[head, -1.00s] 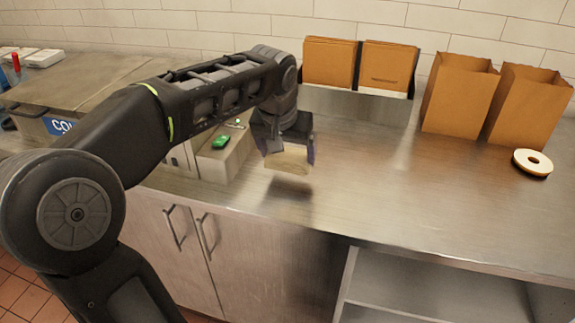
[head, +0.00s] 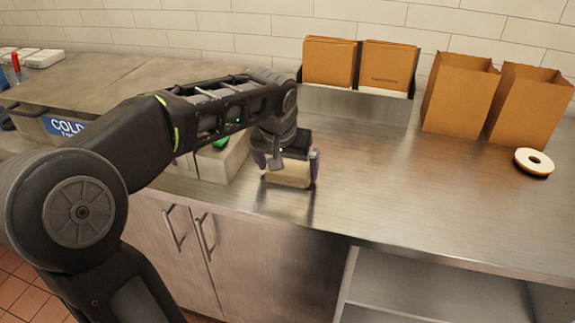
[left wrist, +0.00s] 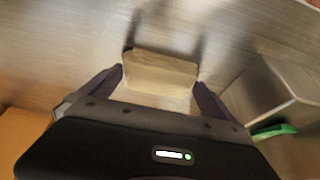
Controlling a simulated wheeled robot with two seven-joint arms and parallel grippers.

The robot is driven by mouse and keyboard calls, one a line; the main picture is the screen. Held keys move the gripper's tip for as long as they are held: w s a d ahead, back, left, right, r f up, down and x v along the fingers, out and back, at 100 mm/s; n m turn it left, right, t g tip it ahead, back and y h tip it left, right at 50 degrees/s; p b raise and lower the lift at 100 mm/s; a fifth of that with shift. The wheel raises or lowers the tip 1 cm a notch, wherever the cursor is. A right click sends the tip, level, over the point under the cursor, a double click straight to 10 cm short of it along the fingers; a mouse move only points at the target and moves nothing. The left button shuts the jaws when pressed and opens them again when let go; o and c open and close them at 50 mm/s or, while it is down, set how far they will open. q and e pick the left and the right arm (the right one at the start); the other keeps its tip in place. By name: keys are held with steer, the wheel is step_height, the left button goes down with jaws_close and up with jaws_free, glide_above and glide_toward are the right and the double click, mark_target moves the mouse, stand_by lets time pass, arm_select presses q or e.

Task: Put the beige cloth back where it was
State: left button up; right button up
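The beige cloth (head: 288,175) looks like a folded, block-shaped bundle. It is between the two fingers of my left gripper (head: 288,168), low over the metal counter near its front edge. I cannot tell whether its underside touches the counter. In the left wrist view the cloth (left wrist: 160,72) spans the gap between the fingertips of the left gripper (left wrist: 161,84), with a finger against each end. My right gripper is not in view.
A box (head: 228,160) with a green item (head: 221,143) stands just left of the gripper. A holder with flat brown bags (head: 358,62) is behind. Two open paper bags (head: 458,95) and a bagel (head: 533,162) are at the right. The middle counter (head: 400,190) is clear.

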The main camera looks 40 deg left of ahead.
arm_select(q)
steer(key=p+v, duration=0.1)
steer(key=v, duration=1.1)
steer(key=shift+r, duration=0.2)
stand_by(0.6)
